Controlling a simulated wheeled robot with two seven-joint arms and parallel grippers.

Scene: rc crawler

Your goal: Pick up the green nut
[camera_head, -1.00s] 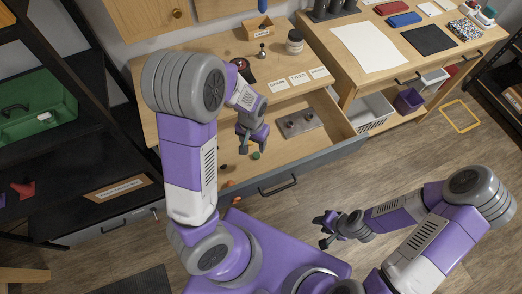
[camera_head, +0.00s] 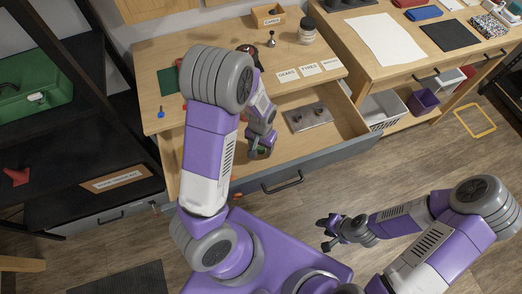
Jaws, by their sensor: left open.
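The small green nut (camera_head: 262,151) is in the open drawer (camera_head: 342,116), near its front, and is partly hidden by my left gripper. My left gripper (camera_head: 258,152) is open and reaches down into the drawer, with its fingertips at the nut. I cannot tell whether the fingers touch it. My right gripper (camera_head: 327,233) is open and empty, above the floor in front of the drawer.
A metal plate with pegs (camera_head: 308,117) lies in the drawer to the right. The tabletop behind holds a small bin (camera_head: 268,18), a jar (camera_head: 307,32) and white labels (camera_head: 309,71). My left arm hides the drawer's left part.

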